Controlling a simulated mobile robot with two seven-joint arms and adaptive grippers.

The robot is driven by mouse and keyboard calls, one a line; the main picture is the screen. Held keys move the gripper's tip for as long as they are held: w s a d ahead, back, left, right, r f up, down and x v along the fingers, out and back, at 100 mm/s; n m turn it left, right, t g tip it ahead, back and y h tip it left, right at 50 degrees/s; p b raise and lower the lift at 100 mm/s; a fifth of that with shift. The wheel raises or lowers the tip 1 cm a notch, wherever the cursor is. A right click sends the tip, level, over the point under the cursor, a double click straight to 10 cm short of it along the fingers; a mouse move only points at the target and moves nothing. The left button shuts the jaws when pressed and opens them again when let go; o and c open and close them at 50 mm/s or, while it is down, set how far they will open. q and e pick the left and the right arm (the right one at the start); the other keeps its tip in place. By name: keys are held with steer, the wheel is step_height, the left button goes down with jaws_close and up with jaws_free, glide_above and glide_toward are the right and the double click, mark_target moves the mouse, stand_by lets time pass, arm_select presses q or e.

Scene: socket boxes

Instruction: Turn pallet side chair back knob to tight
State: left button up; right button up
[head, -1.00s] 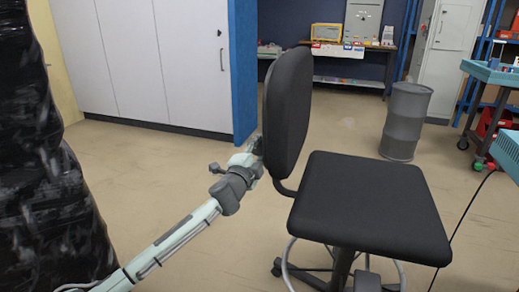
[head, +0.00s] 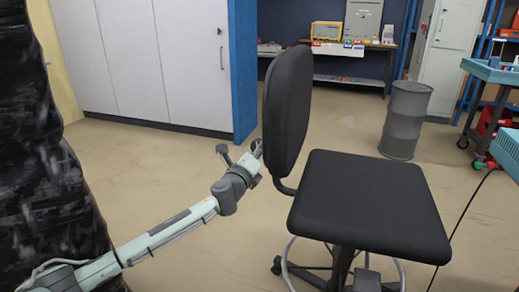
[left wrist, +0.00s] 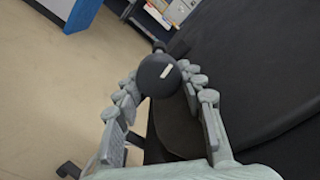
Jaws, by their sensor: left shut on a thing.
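The black office chair stands in the middle of the head view, with its upright back (head: 287,112) on the left and its seat (head: 370,206) on the right. The round black back knob (left wrist: 158,75), with a pale mark on it, shows in the left wrist view between the fingers. My left gripper (left wrist: 160,84) is shut on the knob, one finger on each side. In the head view my left gripper (head: 257,150) is at the rear of the chair back, its fingertips partly hidden there. The knob is hidden in the head view. My right gripper is not in view.
A black-wrapped pallet load (head: 45,150) stands close at the left. A grey drum (head: 406,120) and a teal cart (head: 495,72) stand at the right. A blue post (head: 243,70) and white cabinets (head: 165,60) are behind. The floor between pallet and chair is clear.

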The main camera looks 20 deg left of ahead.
arm_select(q)
steer(key=shift+a+m, duration=0.1)
steer(key=shift+m, duration=0.6)
steer(key=o, duration=0.9)
steer(key=s, duration=1.2)
steer(key=shift+a, duration=0.15)
